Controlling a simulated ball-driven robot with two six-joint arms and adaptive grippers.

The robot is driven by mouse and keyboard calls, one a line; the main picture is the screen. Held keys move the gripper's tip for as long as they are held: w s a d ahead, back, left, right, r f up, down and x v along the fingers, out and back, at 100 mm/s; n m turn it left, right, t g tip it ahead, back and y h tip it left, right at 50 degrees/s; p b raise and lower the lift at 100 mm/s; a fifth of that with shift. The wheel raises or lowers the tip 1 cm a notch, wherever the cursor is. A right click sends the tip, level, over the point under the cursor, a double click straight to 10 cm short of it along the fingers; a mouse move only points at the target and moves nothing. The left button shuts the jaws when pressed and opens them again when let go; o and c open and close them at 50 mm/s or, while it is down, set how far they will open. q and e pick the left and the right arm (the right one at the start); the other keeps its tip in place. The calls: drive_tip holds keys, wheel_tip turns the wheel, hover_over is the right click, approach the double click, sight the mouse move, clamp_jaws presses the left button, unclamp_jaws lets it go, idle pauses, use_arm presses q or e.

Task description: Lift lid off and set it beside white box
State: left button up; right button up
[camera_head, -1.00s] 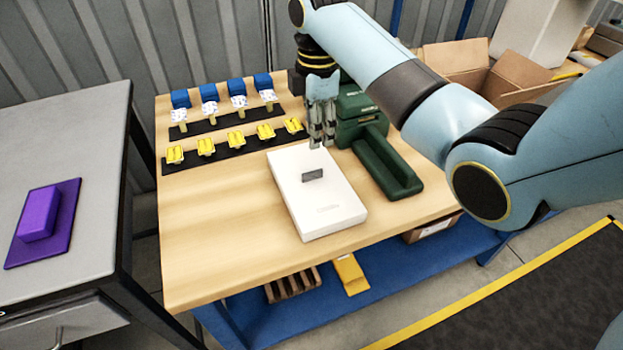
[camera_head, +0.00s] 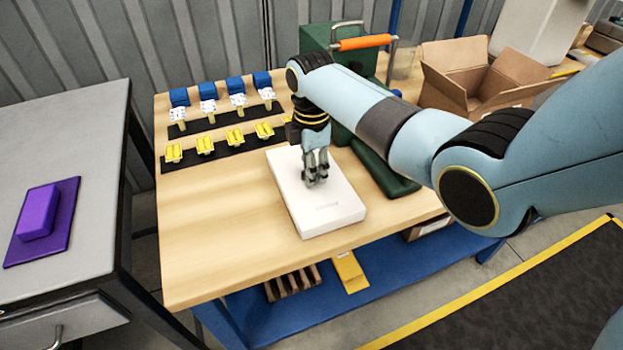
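The white box (camera_head: 338,212) lies on the wooden table, tilted to the table's edges, and looks closed by a flat white top. I cannot make out a seam between lid and box. My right gripper (camera_head: 316,182) points down at the middle of the top, where its fingertips cover the small dark grey handle. The handle is hidden, so I cannot tell whether the fingers are closed on it. My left gripper is not in view.
Dark strips with yellow pieces (camera_head: 204,145) and blue-topped pieces (camera_head: 208,91) lie behind left. A green case (camera_head: 380,168) is close on the right, partly behind my arm. An open carton (camera_head: 470,75) stands at back right. The table's front left (camera_head: 215,240) is clear.

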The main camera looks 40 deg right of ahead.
drive_tip(key=shift+c, duration=0.2)
clamp_jaws()
drive_tip(key=shift+r, duration=0.55)
drive_tip(key=r, duration=0.3)
drive_tip(key=shift+s+d+r, duration=0.25)
drive_tip(key=shift+s+r, duration=0.05)
drive_tip(key=shift+s, duration=0.1)
drive_tip(key=s+d+r, duration=0.5)
drive_tip(key=s+r, duration=0.1)
drive_tip(key=s, duration=0.3)
drive_tip(key=shift+s+r+p, duration=0.2)
drive_tip(key=shift+p, duration=0.15)
